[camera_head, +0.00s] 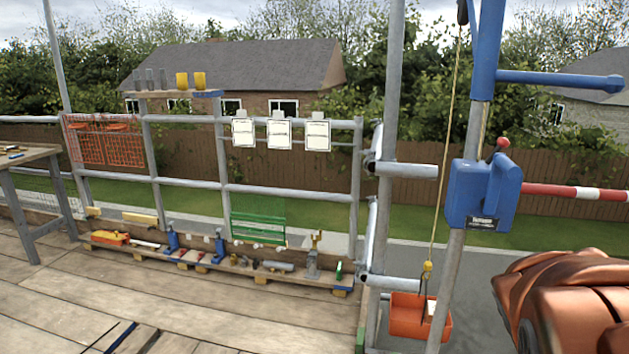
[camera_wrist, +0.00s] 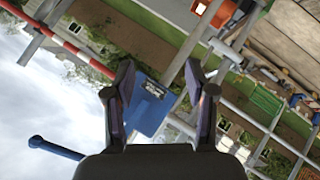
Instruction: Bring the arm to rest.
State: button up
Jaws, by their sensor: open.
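My gripper (camera_wrist: 160,92) shows in the wrist view with its two dark fingers spread apart and nothing between them. The wrist view is strongly tilted, with sky at the left and the deck at the upper right. Behind the fingers is the blue hoist body (camera_wrist: 150,105), which is farther off and not held. In the head view my gripper does not show. A terracotta-coloured rounded form (camera_head: 575,300) fills the lower right corner there; I cannot tell what it is.
A blue hoist (camera_head: 483,195) on a pole carries a rope with an orange bucket (camera_head: 408,318). A red and white bar (camera_head: 575,191) extends right. Scaffold rails (camera_head: 290,192) edge the deck (camera_head: 130,300). A low plank (camera_head: 215,265) holds several tools. A workbench (camera_head: 25,155) stands left.

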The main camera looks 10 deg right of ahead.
jog(key=s+a+f+g+y, duration=0.45)
jog(key=s+a+f, duration=0.5)
jog(key=a, duration=0.35)
jog(key=s+a+f+g+y, duration=0.3)
jog(key=s+a+g, duration=0.2)
jog(key=s+a, duration=0.7)
jog(key=s+d+p+v, duration=0.1)
jog(key=s+p+v, duration=0.2)
jog(key=p+v, duration=1.1)
jog(key=shift+w+r+t, duration=0.35)
jog(key=shift+w+r, duration=0.05)
jog(key=shift+r, duration=0.15)
